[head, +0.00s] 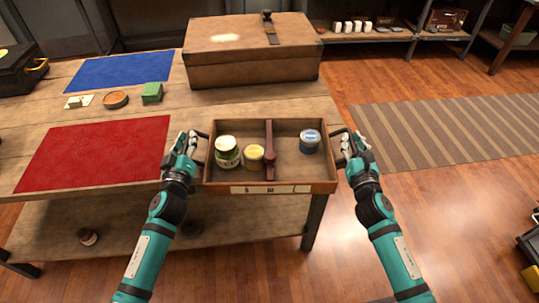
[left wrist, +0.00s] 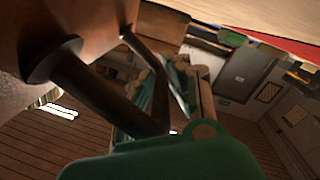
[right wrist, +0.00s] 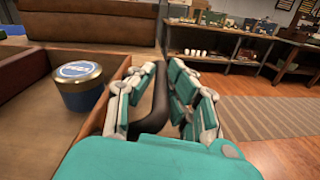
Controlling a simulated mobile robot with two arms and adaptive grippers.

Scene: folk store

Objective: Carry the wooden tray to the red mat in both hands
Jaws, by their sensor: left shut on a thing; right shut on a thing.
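The wooden tray (head: 322,187) is in the middle of the head view, level, in front of the chest. My left gripper (head: 190,143) is shut on the tray's left handle (left wrist: 90,85). My right gripper (head: 350,145) is shut on its right handle (right wrist: 158,95). The red mat (head: 95,153) lies bare on the table, left of the tray. Any gap under the tray is hidden.
A large brown chest (head: 250,60) stands on the table (head: 165,105) behind the tray. A striped rug (head: 450,130) covers the floor at right.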

